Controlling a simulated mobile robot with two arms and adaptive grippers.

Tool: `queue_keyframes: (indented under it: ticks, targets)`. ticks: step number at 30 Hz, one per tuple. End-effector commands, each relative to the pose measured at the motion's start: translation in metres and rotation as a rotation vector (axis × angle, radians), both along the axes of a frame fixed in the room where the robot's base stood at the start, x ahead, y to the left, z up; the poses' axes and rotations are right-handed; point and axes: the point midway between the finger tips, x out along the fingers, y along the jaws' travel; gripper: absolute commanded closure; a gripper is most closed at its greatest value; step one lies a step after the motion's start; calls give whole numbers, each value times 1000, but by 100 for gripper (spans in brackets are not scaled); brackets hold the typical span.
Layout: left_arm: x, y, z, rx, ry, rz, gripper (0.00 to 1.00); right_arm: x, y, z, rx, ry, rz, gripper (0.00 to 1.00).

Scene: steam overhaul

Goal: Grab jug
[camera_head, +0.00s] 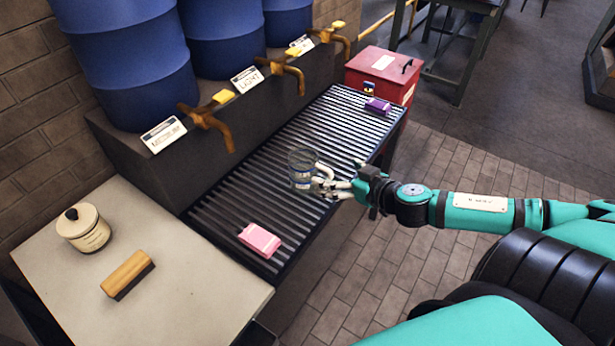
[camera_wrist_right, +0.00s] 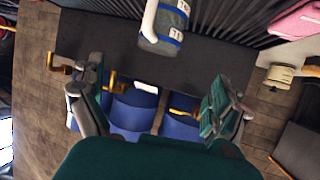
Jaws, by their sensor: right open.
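The jug (camera_head: 300,170) is a small, see-through grey vessel standing on the slatted metal grate. In the right wrist view, the jug (camera_wrist_right: 165,28) shows at the top middle, cut off by the picture edge, with a white handle and blue bands with lettering. My right gripper (camera_head: 328,184) reaches in from the right, its fingers close beside the jug and partly overlapping it in the head view. In the wrist view the gripper (camera_wrist_right: 158,90) has its fingers wide apart with nothing between them. Contact with the jug cannot be told. My left gripper is not in view.
A pink item (camera_head: 259,241) and a purple item (camera_head: 377,106) lie on the grate (camera_head: 215,214). Blue barrels (camera_head: 140,75) with brass taps (camera_head: 207,124) stand behind. A pale table (camera_head: 165,285) holds a lidded pot (camera_head: 84,228) and a brush (camera_head: 127,274). A red box (camera_head: 385,68) stands at the far end.

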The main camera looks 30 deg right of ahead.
Motion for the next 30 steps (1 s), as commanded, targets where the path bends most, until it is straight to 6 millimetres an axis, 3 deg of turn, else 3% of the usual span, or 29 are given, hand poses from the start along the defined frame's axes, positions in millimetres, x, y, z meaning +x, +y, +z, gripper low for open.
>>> queue_keyframes:
  ticks: [8, 21, 30]
  targets:
    - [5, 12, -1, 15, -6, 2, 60, 28, 1, -10, -2, -3, -2, 0]
    - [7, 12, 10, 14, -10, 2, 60, 80, 5, -30, 0, -2, -4, 0]
    - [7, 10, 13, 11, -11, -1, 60, 96, 7, -40, -2, 0, -1, 0]
